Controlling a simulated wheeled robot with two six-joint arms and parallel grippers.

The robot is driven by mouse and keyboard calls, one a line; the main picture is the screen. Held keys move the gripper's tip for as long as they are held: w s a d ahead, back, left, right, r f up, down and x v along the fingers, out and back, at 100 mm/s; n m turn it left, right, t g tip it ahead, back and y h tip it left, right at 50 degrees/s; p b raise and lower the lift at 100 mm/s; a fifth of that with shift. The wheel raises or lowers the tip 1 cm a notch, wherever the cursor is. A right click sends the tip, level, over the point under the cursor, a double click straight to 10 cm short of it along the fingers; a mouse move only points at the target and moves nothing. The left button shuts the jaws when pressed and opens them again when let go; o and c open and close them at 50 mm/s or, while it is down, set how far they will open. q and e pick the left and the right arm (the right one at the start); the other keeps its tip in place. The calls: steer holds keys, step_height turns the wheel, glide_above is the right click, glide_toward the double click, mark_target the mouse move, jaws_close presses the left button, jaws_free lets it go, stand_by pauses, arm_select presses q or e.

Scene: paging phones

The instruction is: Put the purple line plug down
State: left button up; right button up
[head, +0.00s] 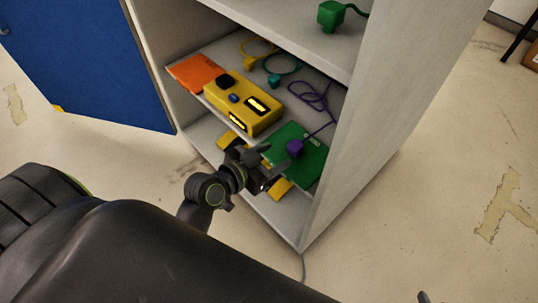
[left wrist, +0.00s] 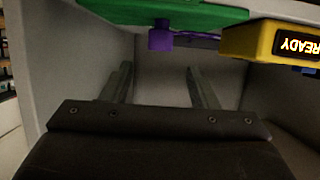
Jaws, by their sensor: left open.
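The purple line plug (head: 295,148) rests on the green card (head: 312,160) at the front of the middle shelf, with its purple cord trailing back. In the left wrist view the plug (left wrist: 160,38) shows near the top, beside the green sheet (left wrist: 200,14). My left gripper (head: 262,165) is in front of the shelf edge, just left of and below the plug. Its two fingers (left wrist: 163,80) are spread with nothing between them, apart from the plug. My right gripper is not in view.
A yellow phone box (head: 243,104) stands left of the plug, with an orange card (head: 196,73) further left. Yellow and teal plugs with cords lie behind. A green plug (head: 330,14) sits on the upper shelf. The cabinet side wall (head: 375,120) bounds the right; a blue door (head: 80,60) stands open left.

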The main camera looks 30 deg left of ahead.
arm_select(q)
steer(key=s+a+f+n+g+y, duration=0.2)
steer(key=s+a+f, duration=0.1)
steer(key=s, duration=0.5)
steer(key=s+a+f+n+g+y, duration=0.2)
steer(key=s+a+f+n+g, duration=0.1)
steer(key=s, duration=0.4)
steer(key=shift+s+a+f, duration=0.2)
steer(key=shift+s+a, duration=0.2)
steer(key=shift+a, duration=0.1)
